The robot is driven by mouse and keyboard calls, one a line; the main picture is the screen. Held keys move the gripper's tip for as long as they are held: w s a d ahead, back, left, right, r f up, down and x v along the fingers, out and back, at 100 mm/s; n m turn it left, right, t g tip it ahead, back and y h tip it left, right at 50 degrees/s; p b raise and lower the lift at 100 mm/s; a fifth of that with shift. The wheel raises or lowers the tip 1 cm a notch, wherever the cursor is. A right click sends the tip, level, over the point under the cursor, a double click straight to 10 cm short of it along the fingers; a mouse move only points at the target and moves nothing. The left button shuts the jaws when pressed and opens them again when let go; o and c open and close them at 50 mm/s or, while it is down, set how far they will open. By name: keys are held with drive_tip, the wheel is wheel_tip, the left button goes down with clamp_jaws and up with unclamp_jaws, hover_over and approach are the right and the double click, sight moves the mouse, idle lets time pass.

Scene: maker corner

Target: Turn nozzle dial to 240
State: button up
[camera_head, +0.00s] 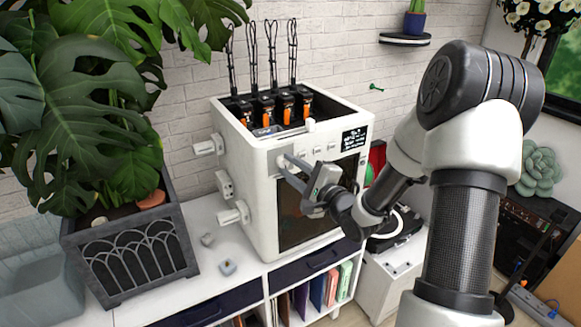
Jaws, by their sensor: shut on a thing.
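A white boxy machine (258,205), which looks like a 3D printer, stands on the white cabinet top. A small dark display (354,138) with light text too small to read is at the upper right of its front. Several small controls sit along the front's upper strip. My gripper (287,166) reaches in from the right to the strip's left end and is shut on a dial there. The fingers largely hide the dial, so its pointer and marks cannot be read. My wrist covers part of the dark front window.
A large leafy plant in a grey planter (135,255) stands at the left. Small grey pieces (228,267) lie on the white top (205,285) between planter and machine. Open shelves with books (318,290) are below. A small wall shelf (404,40) holds a cactus.

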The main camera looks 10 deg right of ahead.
drive_tip(key=o, duration=1)
drive_tip(key=shift+o, duration=0.2)
drive_tip(key=v, duration=1.7)
drive_tip(key=shift+s, duration=0.2)
